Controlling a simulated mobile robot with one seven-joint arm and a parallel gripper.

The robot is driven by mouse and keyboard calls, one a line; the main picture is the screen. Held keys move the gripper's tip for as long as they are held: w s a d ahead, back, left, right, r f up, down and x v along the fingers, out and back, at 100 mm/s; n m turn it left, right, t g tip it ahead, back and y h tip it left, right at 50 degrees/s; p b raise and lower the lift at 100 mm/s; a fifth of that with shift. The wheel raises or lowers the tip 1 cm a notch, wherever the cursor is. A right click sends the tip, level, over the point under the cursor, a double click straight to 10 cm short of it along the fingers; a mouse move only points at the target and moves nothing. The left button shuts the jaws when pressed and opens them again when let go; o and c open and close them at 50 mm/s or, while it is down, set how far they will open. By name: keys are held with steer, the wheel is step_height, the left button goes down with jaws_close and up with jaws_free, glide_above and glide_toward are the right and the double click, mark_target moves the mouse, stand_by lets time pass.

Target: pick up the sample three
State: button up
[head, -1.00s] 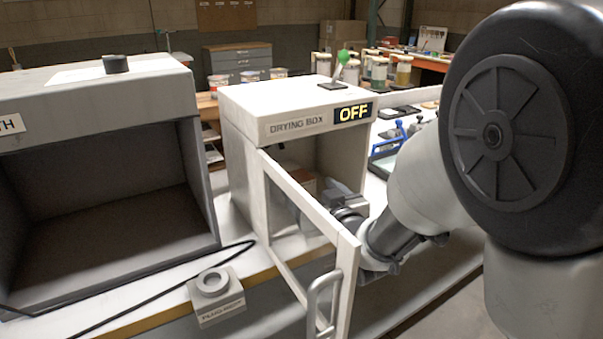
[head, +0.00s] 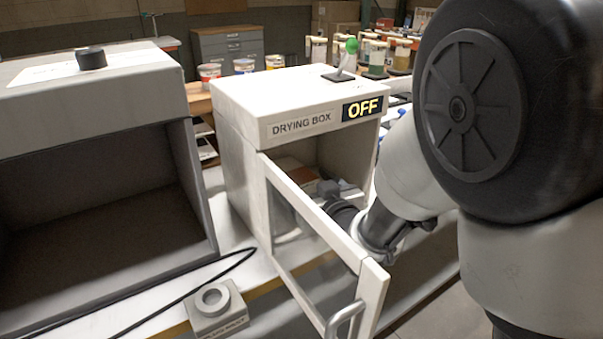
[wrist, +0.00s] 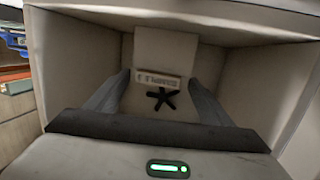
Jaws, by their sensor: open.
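A pale card or panel (wrist: 165,48) with a small printed label (wrist: 158,80) and a black star-shaped mark (wrist: 162,99) lies ahead of my gripper inside the drying box (head: 245,150). The label is too blurred to read, so I cannot tell if it is sample three. My gripper (wrist: 158,88) is open and empty, its two fingers on either side of the labelled piece, apparently not touching it. In the head view my gripper (head: 338,190) is in the box opening, next to a reddish-brown piece (head: 298,173); the door frame partly hides both.
The box door (head: 320,230) with its handle (head: 345,320) stands open in front of my arm. The box side walls and top leave little room. A dark booth (head: 95,220) stands left, and a grey ring-topped block (head: 215,305) and cable lie in front.

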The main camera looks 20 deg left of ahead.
steer(key=c, duration=1.2)
steer(key=shift+r, duration=0.15)
